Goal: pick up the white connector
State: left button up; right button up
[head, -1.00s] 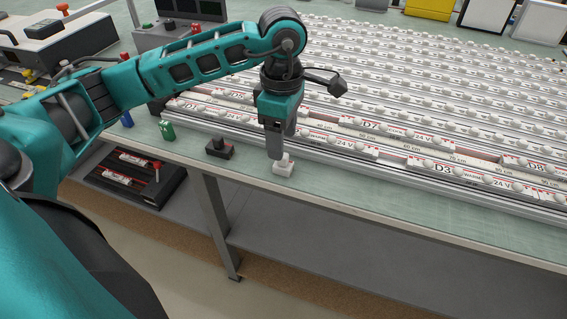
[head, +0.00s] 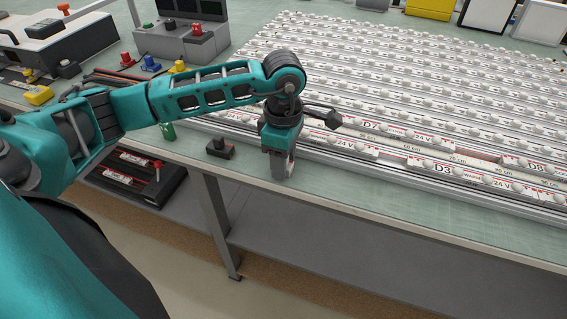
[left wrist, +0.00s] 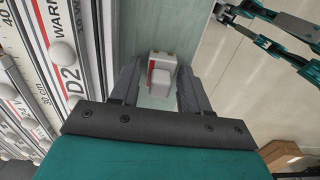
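The white connector (left wrist: 162,76) shows in the left wrist view as a small white block with a red stripe, on the green bench top near its edge. My left gripper (left wrist: 160,88) is open there, with one finger on each side of the connector and gaps showing beside it. In the head view my left gripper (head: 277,174) points down at the front edge of the bench and hides most of the connector.
A black connector (head: 220,148) stands left of my left gripper and a green one (head: 168,131) further left. Rows of labelled white strips (head: 420,130) fill the bench behind. The bench's front edge is close, and a grey lower shelf (head: 330,235) lies beneath.

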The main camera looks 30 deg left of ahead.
pick_arm(q)
jog(key=c, duration=0.8)
